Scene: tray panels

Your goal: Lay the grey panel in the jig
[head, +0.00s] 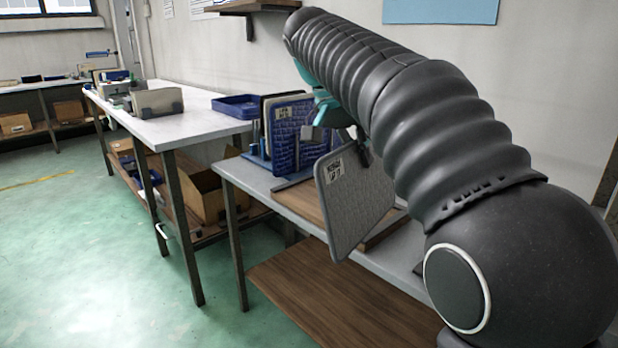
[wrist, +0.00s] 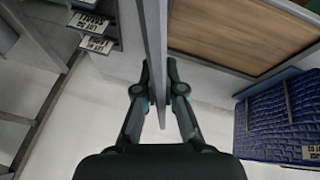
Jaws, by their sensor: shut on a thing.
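The grey panel (head: 355,205) hangs tilted on edge above the near bench in the head view, with a printed label near its upper left corner. In the wrist view the panel (wrist: 155,40) shows edge-on, as a thin strip between the fingers. My gripper (wrist: 160,85) is shut on it; in the head view the fingers are partly hidden by the panel and my arm. A brown wooden bed with raised edges, which looks like the jig (wrist: 235,35), lies beside the panel in the wrist view. In the head view the panel hides much of it.
Blue textured panels (head: 300,140) stand upright in a rack behind the grey panel; one also shows at right in the wrist view (wrist: 285,125). A blue tray (head: 238,106) sits on the farther white bench (head: 180,130). A wooden lower shelf (head: 320,300) lies below.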

